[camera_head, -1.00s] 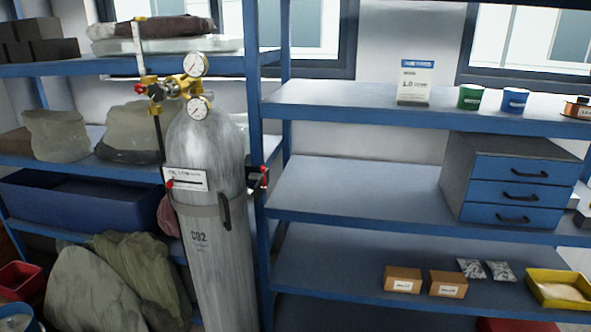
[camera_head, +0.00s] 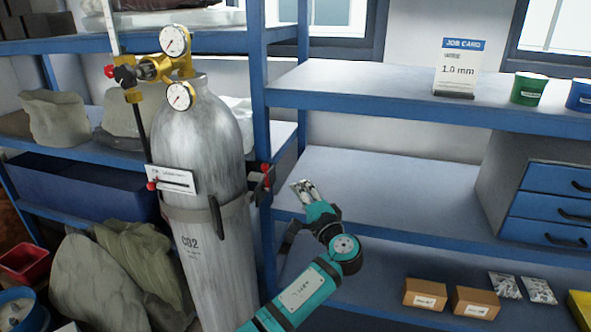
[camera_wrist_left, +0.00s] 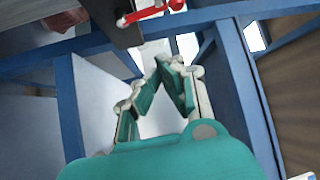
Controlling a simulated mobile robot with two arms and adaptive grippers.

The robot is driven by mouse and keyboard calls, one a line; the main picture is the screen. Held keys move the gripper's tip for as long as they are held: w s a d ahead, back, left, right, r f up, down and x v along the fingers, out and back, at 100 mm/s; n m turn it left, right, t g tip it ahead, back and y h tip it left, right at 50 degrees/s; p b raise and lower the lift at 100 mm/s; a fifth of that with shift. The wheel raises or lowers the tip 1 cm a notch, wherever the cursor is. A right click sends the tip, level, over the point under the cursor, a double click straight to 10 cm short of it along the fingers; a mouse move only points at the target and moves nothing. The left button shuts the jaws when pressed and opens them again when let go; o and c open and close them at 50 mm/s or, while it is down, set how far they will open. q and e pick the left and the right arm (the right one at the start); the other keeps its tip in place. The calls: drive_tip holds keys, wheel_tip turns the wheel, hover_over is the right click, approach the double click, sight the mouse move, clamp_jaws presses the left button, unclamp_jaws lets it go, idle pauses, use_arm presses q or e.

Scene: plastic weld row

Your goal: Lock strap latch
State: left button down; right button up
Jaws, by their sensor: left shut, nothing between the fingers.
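A grey CO2 cylinder (camera_head: 205,255) stands upright at the left shelf. A grey strap (camera_head: 188,214) wraps around it, with a dark upright latch handle (camera_head: 216,216) on its front right. A dark bracket with red-tipped parts (camera_head: 264,182) sits on the blue post right of the cylinder. It seems to show at the top of the left wrist view too, dark with a red rod (camera_wrist_left: 148,13). My left gripper (camera_head: 301,187) is right of the bracket, apart from the latch handle. In the left wrist view its fingertips (camera_wrist_left: 171,62) come together, shut and empty. My right gripper is out of view.
A regulator with two gauges (camera_head: 177,68) tops the cylinder. Blue shelving posts (camera_head: 257,110) and the middle right shelf (camera_head: 400,200) are close to my left arm. Small brown boxes (camera_head: 425,294) lie on the lower shelf. The middle shelf's left part is bare.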

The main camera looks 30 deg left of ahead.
sight(266, 178)
use_arm(q)
drive_tip(key=r+p+x, duration=0.2)
drive_tip(key=p+x, duration=0.2)
drive_tip(key=x, duration=0.6)
drive_tip(key=s+p, duration=0.1)
drive_tip(key=s, duration=0.1)
drive_tip(key=s+f+p, duration=0.1)
drive_tip(key=s, duration=0.1)
drive_tip(key=shift+s+f, duration=0.15)
idle(0.4)
